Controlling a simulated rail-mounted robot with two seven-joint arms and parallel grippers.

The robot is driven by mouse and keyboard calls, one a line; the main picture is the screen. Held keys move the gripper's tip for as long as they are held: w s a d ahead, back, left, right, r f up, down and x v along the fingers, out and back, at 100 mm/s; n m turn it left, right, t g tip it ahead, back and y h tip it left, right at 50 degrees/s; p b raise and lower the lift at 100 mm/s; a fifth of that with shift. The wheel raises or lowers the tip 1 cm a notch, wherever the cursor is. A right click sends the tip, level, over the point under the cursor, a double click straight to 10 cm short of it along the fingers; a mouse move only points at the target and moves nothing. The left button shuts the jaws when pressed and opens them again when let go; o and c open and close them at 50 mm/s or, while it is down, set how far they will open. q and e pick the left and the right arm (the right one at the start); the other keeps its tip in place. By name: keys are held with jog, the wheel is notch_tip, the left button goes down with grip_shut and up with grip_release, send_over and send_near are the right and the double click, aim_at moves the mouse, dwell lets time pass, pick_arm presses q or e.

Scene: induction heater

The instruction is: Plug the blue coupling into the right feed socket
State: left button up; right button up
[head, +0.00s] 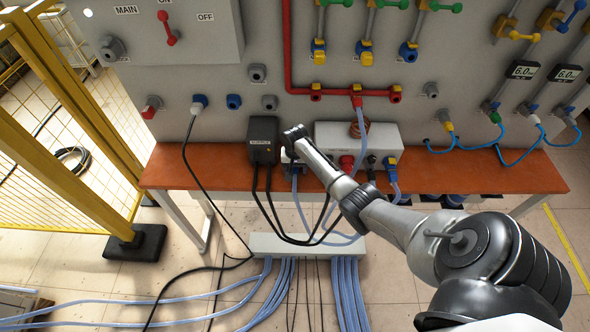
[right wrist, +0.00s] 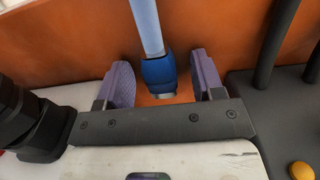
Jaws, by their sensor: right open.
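My right gripper (head: 291,160) reaches down to the table between the black box and the white unit; its arm hides part of that spot. In the right wrist view the right gripper (right wrist: 163,88) is open, with purple-grey finger pads apart. The blue coupling (right wrist: 158,72), on a pale blue hose with a metal end, lies between the fingers, with gaps on both sides. Wall sockets include a blue one (head: 234,101) and grey ones (head: 257,73); I cannot tell which is the right feed socket. My left gripper is not in view.
The black box (head: 263,138) stands left of the gripper on the orange table (head: 190,164). The white unit (head: 335,133) with red, black and blue connectors stands right. Hoses and black cables hang down to a grey floor manifold (head: 300,247). A yellow fence (head: 62,120) is at left.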

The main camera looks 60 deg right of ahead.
jog(key=c, duration=1)
notch_tip(320, 180, up, 8)
jog(key=shift+r+p, duration=0.1)
jog(key=shift+p, duration=0.95)
jog(key=shift+r, duration=0.85)
